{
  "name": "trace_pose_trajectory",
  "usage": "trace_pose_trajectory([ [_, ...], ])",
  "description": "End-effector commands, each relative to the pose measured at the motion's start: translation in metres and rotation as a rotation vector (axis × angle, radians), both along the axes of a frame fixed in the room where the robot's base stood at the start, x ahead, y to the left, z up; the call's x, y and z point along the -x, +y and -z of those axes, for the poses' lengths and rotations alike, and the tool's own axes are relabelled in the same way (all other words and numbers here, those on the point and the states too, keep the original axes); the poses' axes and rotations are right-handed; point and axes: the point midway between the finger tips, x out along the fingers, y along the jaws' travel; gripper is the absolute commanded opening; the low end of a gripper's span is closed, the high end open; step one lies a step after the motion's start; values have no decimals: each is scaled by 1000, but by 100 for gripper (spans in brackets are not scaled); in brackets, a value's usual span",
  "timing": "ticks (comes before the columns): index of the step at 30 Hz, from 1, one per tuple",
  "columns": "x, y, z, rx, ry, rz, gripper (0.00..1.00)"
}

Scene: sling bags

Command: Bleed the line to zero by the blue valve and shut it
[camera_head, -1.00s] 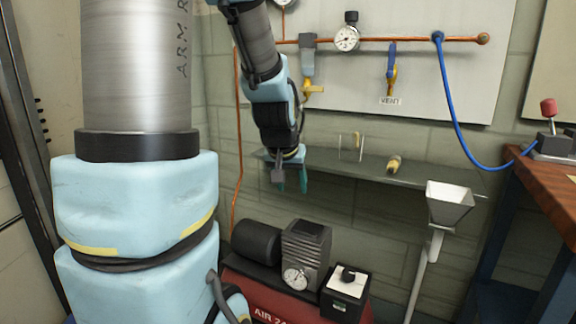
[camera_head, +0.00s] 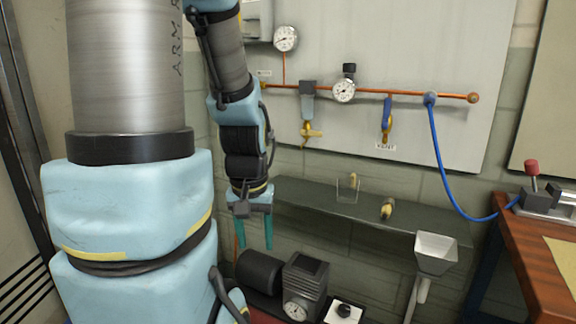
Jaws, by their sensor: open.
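The blue valve (camera_head: 387,112) hangs from the copper line (camera_head: 410,93) on the wall panel, above a small VENT label (camera_head: 386,147). Its blue lever points down along the brass body. A round gauge (camera_head: 344,90) with a black-topped regulator sits on the line to its left. Another gauge (camera_head: 286,38) stands higher on the left; I cannot read the needles surely. My gripper (camera_head: 255,232) points down with its two teal fingers apart and empty. It is left of and well below the blue valve, near the shelf's left end.
A grey shelf (camera_head: 330,210) below the panel holds a small clear holder (camera_head: 348,188) and a brass fitting (camera_head: 387,208). A yellow-handled valve (camera_head: 311,132) hangs left of the blue one. A blue hose (camera_head: 443,160) loops to the bench (camera_head: 535,250). A funnel (camera_head: 436,252) stands at right; a compressor (camera_head: 305,285) is below.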

Motion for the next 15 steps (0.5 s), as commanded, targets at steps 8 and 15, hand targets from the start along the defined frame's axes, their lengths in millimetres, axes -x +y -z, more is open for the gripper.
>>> trace_pose_trajectory([
  [8, 0, 0, -36, 0, 0, 0, 55],
  [15, 0, 0, -34, 0, -1, 0, 55],
])
